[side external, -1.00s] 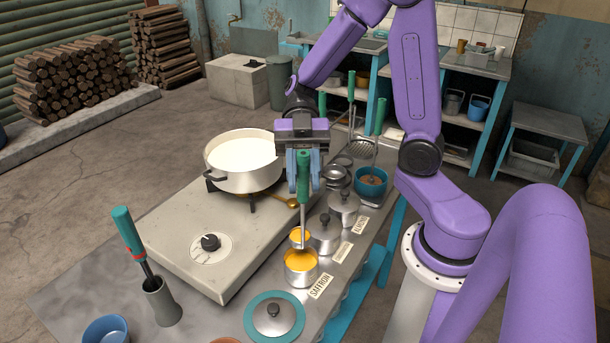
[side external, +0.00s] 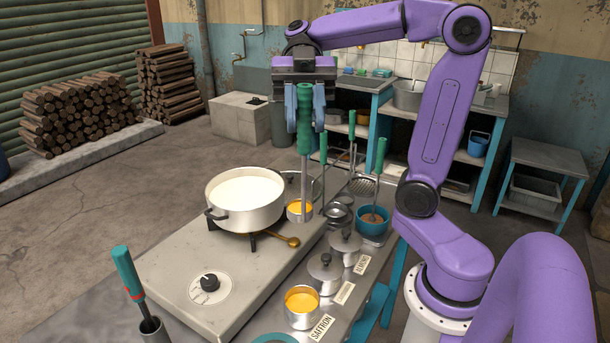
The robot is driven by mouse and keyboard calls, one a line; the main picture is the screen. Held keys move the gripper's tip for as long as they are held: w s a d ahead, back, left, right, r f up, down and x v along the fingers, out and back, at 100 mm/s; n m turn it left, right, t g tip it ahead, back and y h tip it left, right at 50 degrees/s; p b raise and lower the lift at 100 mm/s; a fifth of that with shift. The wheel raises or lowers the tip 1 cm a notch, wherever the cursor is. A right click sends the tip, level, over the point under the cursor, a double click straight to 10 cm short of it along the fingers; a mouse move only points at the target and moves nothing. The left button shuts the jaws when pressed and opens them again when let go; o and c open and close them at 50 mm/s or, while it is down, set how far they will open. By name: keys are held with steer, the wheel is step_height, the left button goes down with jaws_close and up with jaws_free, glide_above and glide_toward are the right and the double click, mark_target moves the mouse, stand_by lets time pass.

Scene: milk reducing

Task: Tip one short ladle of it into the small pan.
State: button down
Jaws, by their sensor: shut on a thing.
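My gripper (side external: 305,118) is shut on the green handle of a ladle (side external: 305,185), which hangs upright. Its small cup holds orange-yellow liquid and shows just right of the pot's rim, above the counter. A pot of white milk (side external: 247,187) sits on the burner. The open saffron tin (side external: 302,308) holds the same orange liquid, in front of the ladle and apart from it. A round metal rim (side external: 293,177) shows partly behind the pot and ladle; I cannot tell whether it is the small pan.
Lidded tins (side external: 325,272) stand in a row along the counter's right side. A teal bowl (side external: 372,222) and upright green-handled utensils stand behind them. Another green-handled tool (side external: 128,271) stands in a holder at front left.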

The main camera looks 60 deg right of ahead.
step_height(320, 180, up, 7)
steer(key=w+d+r+m+t+y, duration=0.1)
steer(key=w+d+m+t, duration=0.15)
steer(key=w, duration=0.85)
steer(key=w+d+f+m+t+y, duration=0.1)
steer(key=w+d+m+t, duration=0.25)
steer(key=w+d, duration=0.45)
steer(key=w+d+f+m+t, duration=0.1)
steer(key=w+d+m+t, duration=0.3)
steer(key=w, duration=0.8)
steer(key=shift+f+n, duration=0.5)
steer(key=shift+f, duration=3.65)
steer(key=shift+s+a+f+n+t+h, duration=1.35)
steer(key=shift+s+a+f+h, duration=1.5)
steer(key=shift+a, duration=1.55)
steer(key=s+a+f+n+t+h, duration=0.1)
steer(key=a+f+n+t+h, duration=0.1)
steer(key=f, duration=0.5)
steer(key=s+a+f+n+t+h, duration=0.1)
steer(key=s+a+f+n+h, duration=0.1)
steer(key=f, duration=0.6)
steer(key=shift+s+a+f+t+h, duration=0.15)
steer(key=shift+s+a+t+h, duration=0.25)
steer(key=shift+h, duration=0.65)
